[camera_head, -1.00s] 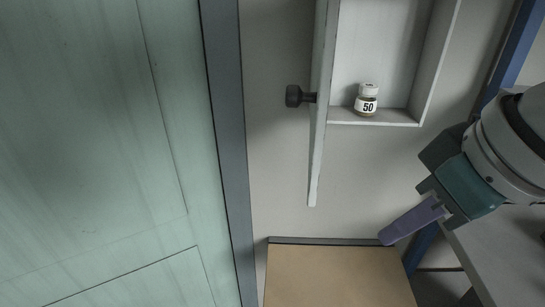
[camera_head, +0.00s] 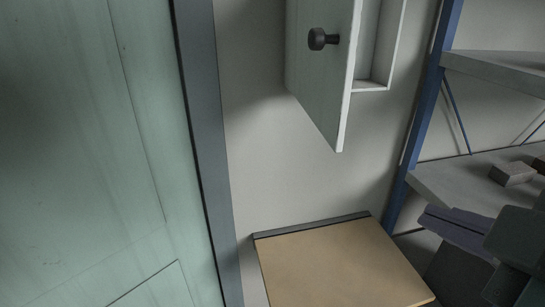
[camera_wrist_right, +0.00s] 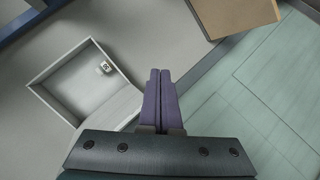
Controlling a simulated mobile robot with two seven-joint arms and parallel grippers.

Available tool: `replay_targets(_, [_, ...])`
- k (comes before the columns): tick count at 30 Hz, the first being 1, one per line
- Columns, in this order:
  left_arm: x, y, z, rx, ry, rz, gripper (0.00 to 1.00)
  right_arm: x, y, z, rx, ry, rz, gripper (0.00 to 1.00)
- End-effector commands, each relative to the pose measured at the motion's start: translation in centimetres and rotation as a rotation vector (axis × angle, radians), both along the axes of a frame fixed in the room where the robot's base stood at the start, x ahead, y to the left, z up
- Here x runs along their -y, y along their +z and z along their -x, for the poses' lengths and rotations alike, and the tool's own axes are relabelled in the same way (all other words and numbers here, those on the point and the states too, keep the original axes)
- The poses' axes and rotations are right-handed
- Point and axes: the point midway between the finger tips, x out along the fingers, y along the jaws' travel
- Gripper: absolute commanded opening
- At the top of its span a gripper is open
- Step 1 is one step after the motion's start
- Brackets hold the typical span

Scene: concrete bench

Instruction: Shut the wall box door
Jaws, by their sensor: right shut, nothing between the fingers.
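The wall box door (camera_head: 322,75) is a pale panel with a dark round knob (camera_head: 318,39). It stands partly open, its outer face turned towards me, and covers much of the wall box (camera_head: 384,60) in the head view. My right gripper (camera_head: 440,222) is low at the right in the head view, apart from the door. Its purple fingers (camera_wrist_right: 158,75) are together and empty in the right wrist view. My left gripper is out of view.
A tan-topped surface (camera_head: 335,265) lies below the box. A blue-framed shelf unit (camera_head: 455,182) with a small block (camera_head: 512,173) stands at the right. A big green door (camera_head: 80,150) fills the left. Bare wall (camera_head: 270,170) is clear beneath the box.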

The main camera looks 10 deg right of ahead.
Motion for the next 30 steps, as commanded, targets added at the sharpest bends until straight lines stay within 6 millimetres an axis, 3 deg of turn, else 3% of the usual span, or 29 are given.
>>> replay_targets(1, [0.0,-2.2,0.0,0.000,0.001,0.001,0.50,-0.5,-0.7,-1.0,0.078,0.073,0.082,0.00])
replay_targets(3, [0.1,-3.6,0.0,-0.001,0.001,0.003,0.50,-1.5,0.1,-2.1,0.195,0.183,0.204,0.00])
replay_targets(7, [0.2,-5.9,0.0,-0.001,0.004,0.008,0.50,-4.5,1.2,-2.9,0.392,0.388,0.423,0.00])
replay_targets(11, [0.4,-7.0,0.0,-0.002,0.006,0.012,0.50,-6.9,2.0,-2.6,0.520,0.529,0.564,0.00])
replay_targets(16, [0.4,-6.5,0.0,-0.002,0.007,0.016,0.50,-7.9,2.7,-3.0,0.561,0.573,0.606,0.00])
replay_targets(20, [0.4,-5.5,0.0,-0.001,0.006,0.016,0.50,-8.3,3.0,-4.6,0.561,0.569,0.604,0.00])
replay_targets(30, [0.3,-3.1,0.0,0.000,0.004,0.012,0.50,-10.2,2.9,-11.2,0.558,0.566,0.602,0.00])
